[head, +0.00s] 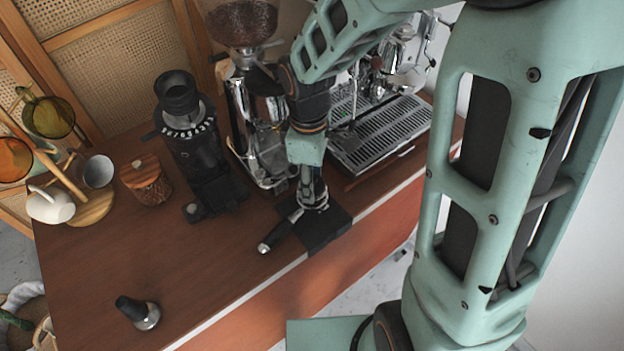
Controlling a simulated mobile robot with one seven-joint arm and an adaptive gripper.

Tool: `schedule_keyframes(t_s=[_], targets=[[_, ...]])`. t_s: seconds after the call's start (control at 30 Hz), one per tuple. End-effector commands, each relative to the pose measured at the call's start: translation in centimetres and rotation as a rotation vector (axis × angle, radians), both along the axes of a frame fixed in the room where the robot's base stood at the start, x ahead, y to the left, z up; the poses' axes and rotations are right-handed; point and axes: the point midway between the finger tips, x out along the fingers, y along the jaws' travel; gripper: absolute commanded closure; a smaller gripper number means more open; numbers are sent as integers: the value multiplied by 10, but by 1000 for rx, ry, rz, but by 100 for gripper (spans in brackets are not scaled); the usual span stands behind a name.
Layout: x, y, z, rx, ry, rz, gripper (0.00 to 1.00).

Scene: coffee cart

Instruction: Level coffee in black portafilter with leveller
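The black portafilter (277,236) lies at the front edge of the wooden counter, its black handle pointing down-left. Its basket end is over a black mat (333,236) and is mostly hidden by my gripper. My gripper (313,198) points down directly above the basket end. Its fingers are small and dark here, so I cannot tell whether they are shut on anything. I cannot make out a leveller or the coffee under it. A short tool with a black handle and metal base (139,312), like a tamper or leveller, lies tilted at the counter's front left.
Behind my gripper stand a chrome grinder (243,125) and an espresso machine with a drip tray (385,130). The front-left counter (200,265) is mostly clear.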

Motion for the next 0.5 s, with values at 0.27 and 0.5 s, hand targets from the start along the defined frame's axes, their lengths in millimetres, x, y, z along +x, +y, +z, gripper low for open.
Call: schedule_keyframes(t_s=[0.27,0.5], targets=[[1,0,8,0,-2,0,88],[1,0,23,0,-2,0,88]])
